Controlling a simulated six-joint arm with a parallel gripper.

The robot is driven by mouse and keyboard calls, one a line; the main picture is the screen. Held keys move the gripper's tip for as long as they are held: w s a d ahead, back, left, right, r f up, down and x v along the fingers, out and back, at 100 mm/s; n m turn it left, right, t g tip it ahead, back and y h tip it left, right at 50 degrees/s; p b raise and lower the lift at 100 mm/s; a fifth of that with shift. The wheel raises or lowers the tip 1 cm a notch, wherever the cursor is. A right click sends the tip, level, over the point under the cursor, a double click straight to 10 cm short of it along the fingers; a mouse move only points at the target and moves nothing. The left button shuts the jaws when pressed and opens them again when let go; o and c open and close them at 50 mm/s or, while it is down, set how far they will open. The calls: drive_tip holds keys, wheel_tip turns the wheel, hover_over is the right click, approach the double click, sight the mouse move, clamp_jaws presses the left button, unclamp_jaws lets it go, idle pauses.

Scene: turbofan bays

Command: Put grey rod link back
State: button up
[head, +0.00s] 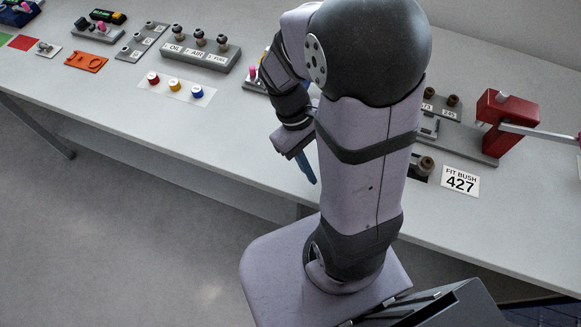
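I cannot pick out the grey rod link for certain. A small grey metal piece (47,48) lies at the far left of the bench, beside a red square, and it may be the link. Another light grey part (429,127) sits on a grey fixture to the right of my arm; it is too small to identify. I see nothing held, but the fingers' gap is not clear.
On the bench (230,130) stand a labelled OIL and AIR block (200,53), a white strip with coloured caps (176,91), an orange plate (87,61), a red clamp (508,118) with a long bar, and a FIT BUSH 427 card (460,180). The left front of the bench is clear.

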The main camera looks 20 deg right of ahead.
drive_tip(key=a+m+t, duration=0.1)
drive_tip(key=a+t+y, duration=0.1)
drive_tip(key=a, duration=0.1)
drive_tip(key=a+m+t+y, duration=0.1)
drive_tip(key=a, duration=0.1)
drive_tip(key=shift+w+a+r+m, duration=0.2)
drive_tip(key=shift+w+m, duration=0.1)
drive_tip(key=shift+w, duration=0.05)
drive_tip(key=shift+w+a+r+m+t+y, duration=0.1)
drive_tip(key=shift+a+m+t+y, duration=0.1)
drive_tip(key=shift+a, duration=0.15)
drive_tip(key=shift+w+a+m+t+y, duration=0.1)
drive_tip(key=shift+a+m+t, duration=0.1)
drive_tip(key=shift+a, duration=0.1)
drive_tip(key=shift+r+p, duration=0.85)
drive_tip(key=shift+f, duration=0.1)
